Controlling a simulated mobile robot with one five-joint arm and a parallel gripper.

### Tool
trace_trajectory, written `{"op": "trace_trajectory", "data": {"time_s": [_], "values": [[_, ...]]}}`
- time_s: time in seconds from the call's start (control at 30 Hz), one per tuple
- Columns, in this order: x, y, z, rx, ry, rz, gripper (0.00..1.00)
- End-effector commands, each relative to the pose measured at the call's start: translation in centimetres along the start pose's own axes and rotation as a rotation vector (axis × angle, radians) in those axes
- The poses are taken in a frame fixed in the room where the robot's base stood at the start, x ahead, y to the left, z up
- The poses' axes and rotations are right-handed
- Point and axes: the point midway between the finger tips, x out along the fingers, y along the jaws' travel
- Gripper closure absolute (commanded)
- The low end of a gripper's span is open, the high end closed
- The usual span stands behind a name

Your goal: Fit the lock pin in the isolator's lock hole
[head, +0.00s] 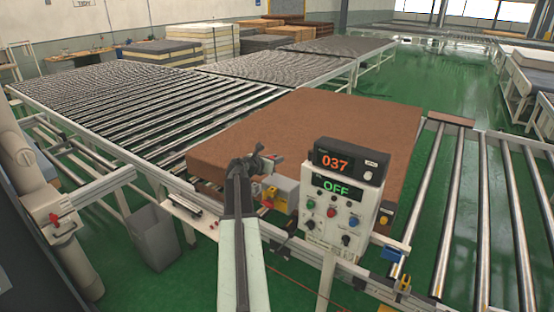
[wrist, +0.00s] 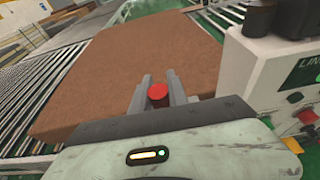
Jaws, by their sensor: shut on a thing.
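My gripper (head: 262,161) is at the end of my arm, in front of the brown mattress. In the wrist view my gripper (wrist: 159,88) has its two grey fingers shut on a red round-topped piece, the lock pin (wrist: 157,92). The pin is not clear in the head view. The isolator (head: 286,192) is a grey box with a yellow and red switch on it, just below and right of my gripper and left of the control panel. My arm hides part of it. The lock hole cannot be made out, and the isolator is not clear in the wrist view.
The control panel (head: 340,205) stands close on the right, showing "OFF", with a "037" display box (head: 349,160) on top. The brown mattress (head: 340,118) lies behind on the rollers. A grey bin (head: 152,238) stands at lower left. A small shelf (head: 192,210) is left of my arm.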

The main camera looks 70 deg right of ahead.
Motion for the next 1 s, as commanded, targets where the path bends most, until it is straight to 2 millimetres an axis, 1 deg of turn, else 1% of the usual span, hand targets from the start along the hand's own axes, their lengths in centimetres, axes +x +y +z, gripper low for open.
{"op": "trace_trajectory", "data": {"time_s": [0.4, 0.5, 0.63, 1.0], "values": [[1.4, 0.0, -4.4, -0.001, 0.0, 0.0, 1.0], [1.6, 0.0, -5.2, -0.001, 0.0, 0.0, 1.0], [1.8, 0.0, -5.6, -0.001, 0.0, 0.0, 1.0], [1.8, -0.1, -5.5, 0.0, 0.0, -0.001, 1.0]]}}
